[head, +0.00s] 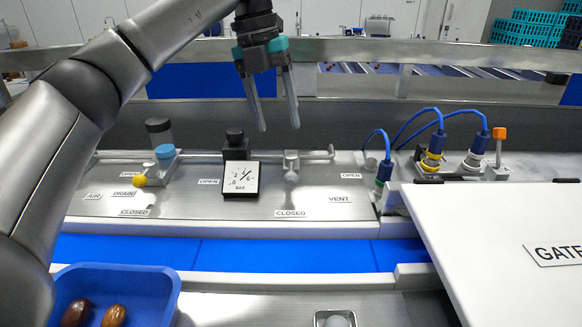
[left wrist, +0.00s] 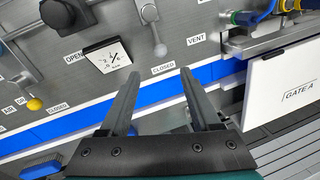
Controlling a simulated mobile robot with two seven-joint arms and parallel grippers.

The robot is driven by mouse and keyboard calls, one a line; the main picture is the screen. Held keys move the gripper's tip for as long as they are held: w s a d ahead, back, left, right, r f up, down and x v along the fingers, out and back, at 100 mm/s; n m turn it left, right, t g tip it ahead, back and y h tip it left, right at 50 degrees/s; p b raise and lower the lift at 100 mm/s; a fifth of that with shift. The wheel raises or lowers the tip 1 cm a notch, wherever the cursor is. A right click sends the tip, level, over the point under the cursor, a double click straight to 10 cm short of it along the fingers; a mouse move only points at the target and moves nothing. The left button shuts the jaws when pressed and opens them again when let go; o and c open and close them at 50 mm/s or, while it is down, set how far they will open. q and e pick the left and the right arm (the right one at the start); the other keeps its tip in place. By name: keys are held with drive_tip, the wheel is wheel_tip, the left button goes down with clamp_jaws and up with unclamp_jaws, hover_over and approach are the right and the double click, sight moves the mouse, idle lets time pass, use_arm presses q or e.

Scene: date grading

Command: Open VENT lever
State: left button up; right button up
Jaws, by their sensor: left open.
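The VENT lever (head: 291,177) is a short handle with a pale grey ball, hanging from a metal valve on a horizontal pipe. It points down toward the CLOSED label (head: 290,213); an OPEN label (head: 350,176) is to its right and the VENT label (head: 339,199) to its lower right. My left gripper (head: 280,128) is open and empty, above the lever and apart from it in the head view. In the left wrist view, the lever's ball (left wrist: 160,50) shows beyond and between the fingertips (left wrist: 159,73). My right gripper is out of view.
A pressure gauge (head: 241,179) stands left of the lever. A yellow-ball DRAIN lever (head: 140,181) is further left. Blue-cabled connectors (head: 436,147) and a white GATE panel (head: 470,245) are right. A blue tray (head: 165,290) with dates is in front.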

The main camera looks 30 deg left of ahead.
sight(290, 173)
use_arm(q)
drive_tip(key=f, duration=0.3)
drive_tip(key=d+f, duration=0.1)
drive_tip(key=f, duration=0.3)
drive_tip(key=d+f, duration=0.1)
drive_tip(key=f, duration=0.3)
drive_tip(key=shift+w+d+f+p, duration=0.1)
drive_tip(key=shift+w+f+p, duration=0.15)
drive_tip(key=shift+w+p, duration=0.15)
drive_tip(key=shift+c, duration=0.3)
clamp_jaws()
drive_tip(key=shift+r, duration=0.1)
